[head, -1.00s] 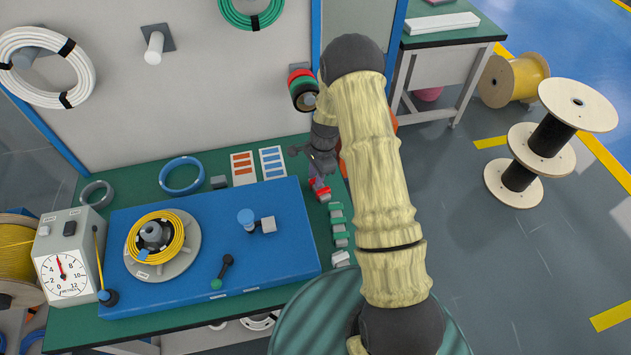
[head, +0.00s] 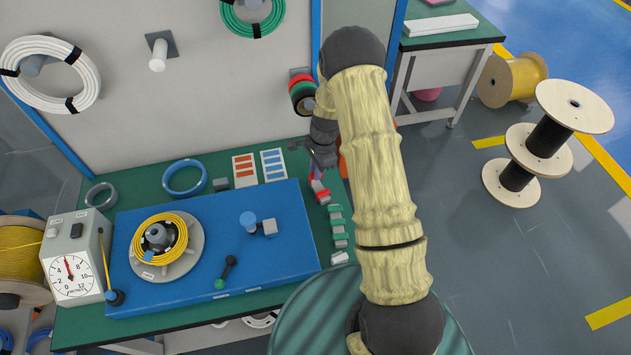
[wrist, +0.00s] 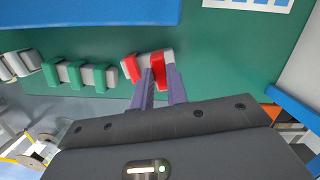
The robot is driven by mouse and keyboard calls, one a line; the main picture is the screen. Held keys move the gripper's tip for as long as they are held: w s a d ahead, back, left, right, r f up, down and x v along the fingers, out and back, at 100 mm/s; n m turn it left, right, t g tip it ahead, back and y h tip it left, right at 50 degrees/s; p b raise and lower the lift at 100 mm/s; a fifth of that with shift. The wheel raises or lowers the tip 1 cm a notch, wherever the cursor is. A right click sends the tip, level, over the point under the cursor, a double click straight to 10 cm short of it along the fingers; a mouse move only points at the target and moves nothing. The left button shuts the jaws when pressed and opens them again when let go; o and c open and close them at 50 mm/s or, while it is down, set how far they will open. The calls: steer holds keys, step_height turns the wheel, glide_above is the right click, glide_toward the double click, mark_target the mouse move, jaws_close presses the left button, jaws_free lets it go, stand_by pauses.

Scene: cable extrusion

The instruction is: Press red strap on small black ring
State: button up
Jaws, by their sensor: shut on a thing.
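Two red straps sit on a pale holder block at the right end of a strap row; one red strap (wrist: 130,68) stands free in the wrist view. My gripper (wrist: 161,76) is shut on the other red strap (wrist: 158,66), its purple fingers on either side. I cannot tell whether this strap is clear of the block. In the head view the red straps (head: 320,192) are small, just below my gripper (head: 315,176). A small dark grey ring (head: 87,198), likely the black one, lies at the green table's back left, far from my gripper.
A blue ring (head: 168,188) lies right of the small ring. Green straps (wrist: 74,75) continue the row. A dial box (head: 103,240) stands at left.

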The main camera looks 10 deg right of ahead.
step_height(320, 180, up, 4)
steer(key=shift+p, duration=1.25)
steer(key=shift+d, duration=0.1)
